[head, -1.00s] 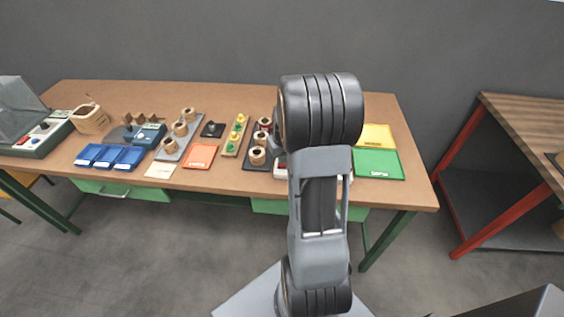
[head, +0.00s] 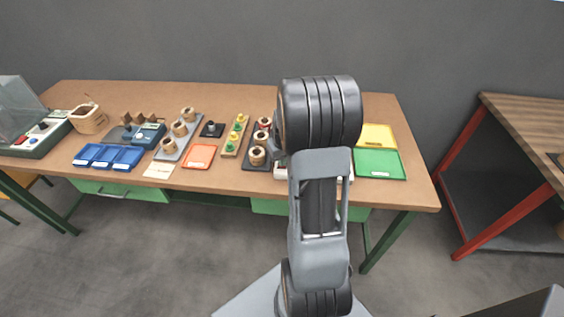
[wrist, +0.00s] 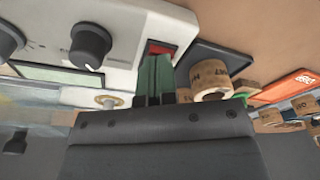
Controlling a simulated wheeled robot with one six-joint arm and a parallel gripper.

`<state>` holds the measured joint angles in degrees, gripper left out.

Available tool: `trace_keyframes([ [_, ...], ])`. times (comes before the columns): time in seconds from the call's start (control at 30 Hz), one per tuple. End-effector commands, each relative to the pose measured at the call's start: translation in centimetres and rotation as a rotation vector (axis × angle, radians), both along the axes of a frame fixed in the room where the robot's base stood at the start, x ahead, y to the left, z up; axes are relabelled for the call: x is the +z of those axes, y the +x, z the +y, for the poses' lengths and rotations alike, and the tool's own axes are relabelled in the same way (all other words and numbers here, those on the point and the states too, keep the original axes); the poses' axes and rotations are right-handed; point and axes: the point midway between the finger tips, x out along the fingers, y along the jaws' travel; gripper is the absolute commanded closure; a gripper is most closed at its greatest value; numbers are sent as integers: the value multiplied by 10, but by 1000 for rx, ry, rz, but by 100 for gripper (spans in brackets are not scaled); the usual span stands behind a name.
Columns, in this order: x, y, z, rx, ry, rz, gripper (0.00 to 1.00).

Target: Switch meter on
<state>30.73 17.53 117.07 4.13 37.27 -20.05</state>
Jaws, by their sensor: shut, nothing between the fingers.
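The meter (wrist: 128,25) is a white box with dark knobs (wrist: 90,46) on its face, at the upper left of the wrist view. A red switch (wrist: 162,47) sits near its right edge. My gripper (wrist: 157,60) is shut and empty, with its greenish fingertips right at the red switch. The fingertips cover part of the switch, so I cannot tell whether they touch it or which way it is set. In the head view my arm hides most of the meter; only small white parts show beside it.
Beside the meter stand a dark tray (wrist: 215,62) and a wooden coil (wrist: 211,78). In the head view, an orange tray (head: 199,157), blue bins (head: 110,157) and a green tray (head: 380,164) lie on the brown table (head: 225,98). Bare table shows along the back.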

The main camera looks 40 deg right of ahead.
Motion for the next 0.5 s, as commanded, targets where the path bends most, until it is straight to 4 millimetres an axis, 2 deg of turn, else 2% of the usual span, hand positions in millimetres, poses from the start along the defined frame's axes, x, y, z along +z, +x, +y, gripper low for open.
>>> trace_keyframes([
  [0.27, -2, 0, 0, 0, 0, 0, 100],
  [0.5, 8, 0, 0, 0, 0, -1, 100],
])
